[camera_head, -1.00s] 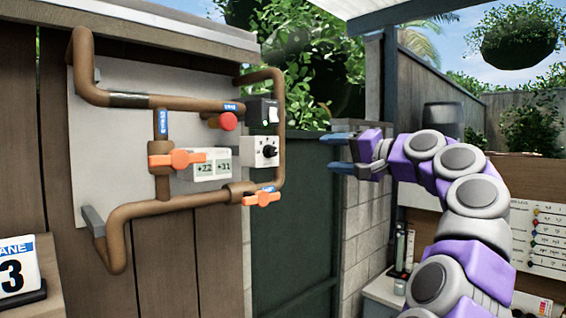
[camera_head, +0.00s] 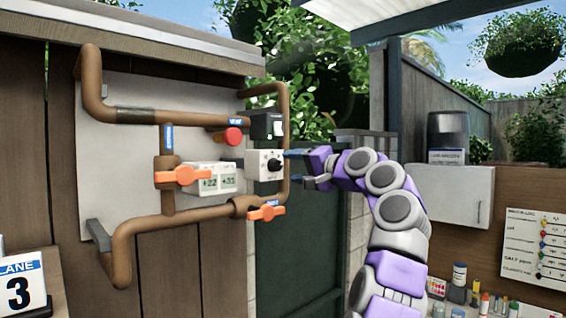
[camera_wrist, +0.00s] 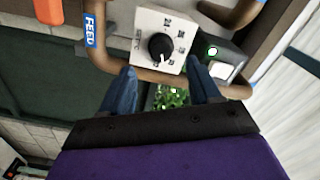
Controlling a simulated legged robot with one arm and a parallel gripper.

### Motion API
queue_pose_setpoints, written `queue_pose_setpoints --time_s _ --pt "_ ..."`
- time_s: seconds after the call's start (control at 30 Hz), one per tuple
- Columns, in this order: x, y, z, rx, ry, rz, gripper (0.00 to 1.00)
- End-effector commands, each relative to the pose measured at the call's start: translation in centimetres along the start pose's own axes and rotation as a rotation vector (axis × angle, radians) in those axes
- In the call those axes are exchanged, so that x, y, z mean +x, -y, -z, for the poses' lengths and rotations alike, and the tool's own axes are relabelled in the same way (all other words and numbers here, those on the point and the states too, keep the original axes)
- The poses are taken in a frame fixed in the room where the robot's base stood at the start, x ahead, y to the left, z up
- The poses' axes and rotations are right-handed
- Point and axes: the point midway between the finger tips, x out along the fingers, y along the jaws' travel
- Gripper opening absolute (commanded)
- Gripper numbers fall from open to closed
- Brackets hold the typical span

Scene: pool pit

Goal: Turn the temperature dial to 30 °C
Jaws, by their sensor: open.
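The temperature dial is a black knob (camera_wrist: 160,46) on a white square box with printed numbers around it. In the head view the dial box (camera_head: 258,165) is mounted on the pipe panel, below a black switch box. My gripper (camera_head: 291,166) is open, with its blue fingers close to the right side of the dial box. In the wrist view the two fingers (camera_wrist: 164,88) are apart, and the dial lies ahead, beyond the fingertips and between their lines. They do not appear to grip the knob. A display (camera_head: 211,179) left of the dial reads about +22 and +31.
Brown pipes (camera_head: 133,230) run around the panel, one passing close by the dial box. The black switch box (camera_head: 266,127) has a green light. A dark green gate (camera_head: 290,270) lies below.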

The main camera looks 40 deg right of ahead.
Motion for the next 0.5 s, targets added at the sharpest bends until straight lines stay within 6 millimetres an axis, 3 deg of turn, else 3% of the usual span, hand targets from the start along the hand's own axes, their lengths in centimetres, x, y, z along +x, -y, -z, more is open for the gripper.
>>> queue_pose_setpoints --time_s 0.2,0.5 --pt "3.5 0.1 0.2 -0.001 0.0 -0.003 0.62" --pt "5.0 0.1 0.0 -0.001 0.0 0.001 0.62"
